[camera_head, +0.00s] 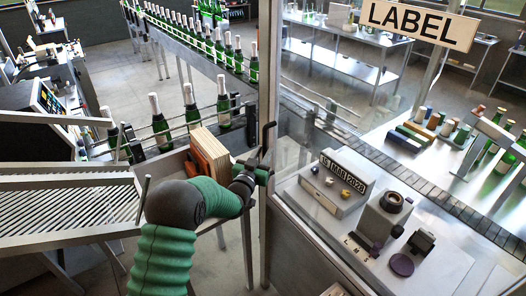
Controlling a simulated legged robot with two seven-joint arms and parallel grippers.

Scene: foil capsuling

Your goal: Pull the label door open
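The label door appears to be the clear panel (310,125) in a grey metal frame, beneath the white LABEL sign (420,24). A black upright handle (267,138) stands on the frame's left post. My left arm, with green sleeves, reaches up from the bottom. My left gripper (262,174) is at the post, by the lower part of the handle. The fingers are small and dark, and I cannot tell whether they are closed on the handle. The door looks shut or nearly so. My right gripper is not in view.
Behind the panel are a date block (343,174) and dark knobs on a grey machine top, beside a conveyor (430,195). A ribbed metal ramp (70,203) lies left.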

